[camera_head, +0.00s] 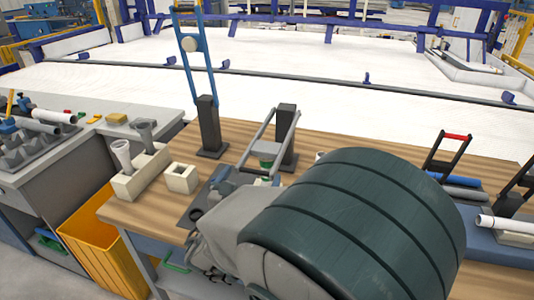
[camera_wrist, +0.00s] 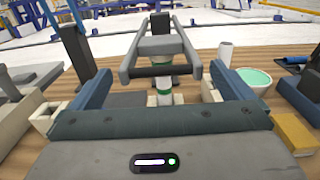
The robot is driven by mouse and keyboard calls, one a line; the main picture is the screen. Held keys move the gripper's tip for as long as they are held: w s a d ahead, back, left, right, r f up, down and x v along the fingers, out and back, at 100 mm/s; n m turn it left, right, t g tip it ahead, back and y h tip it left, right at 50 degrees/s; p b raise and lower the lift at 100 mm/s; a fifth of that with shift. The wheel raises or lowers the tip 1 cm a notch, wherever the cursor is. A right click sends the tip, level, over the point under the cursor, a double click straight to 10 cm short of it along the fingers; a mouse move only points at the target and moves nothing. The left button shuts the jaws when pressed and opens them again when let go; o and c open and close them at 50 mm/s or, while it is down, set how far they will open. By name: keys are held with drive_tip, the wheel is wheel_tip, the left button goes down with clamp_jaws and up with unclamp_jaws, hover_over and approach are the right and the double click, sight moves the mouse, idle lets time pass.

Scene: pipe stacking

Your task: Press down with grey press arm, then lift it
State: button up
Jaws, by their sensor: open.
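The grey press arm (camera_head: 257,135) is a two-bar lever on a dark post (camera_head: 286,135); in the head view it tilts down toward me. In the wrist view, the grey press arm (camera_wrist: 164,46) lies centrally, with its dark crossbar between my fingers. A white-and-green pipe piece (camera_wrist: 164,88) stands upright below its pad; whether they touch is unclear. My gripper (camera_wrist: 163,88) is open, its blue fingers on either side of the crossbar and apart from it. In the head view my dark arm link hides most of the gripper.
A blue press arm (camera_head: 197,65) stands raised to the left. Beige holders (camera_head: 140,176) sit on the wooden table. A red-handled press (camera_head: 446,155) stands at right.

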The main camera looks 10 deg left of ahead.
drive_tip(key=shift+w+d, duration=0.15)
drive_tip(key=shift+w, duration=1.2)
drive_tip(key=shift+w+d, duration=0.1)
drive_tip(key=shift+w, duration=1.25)
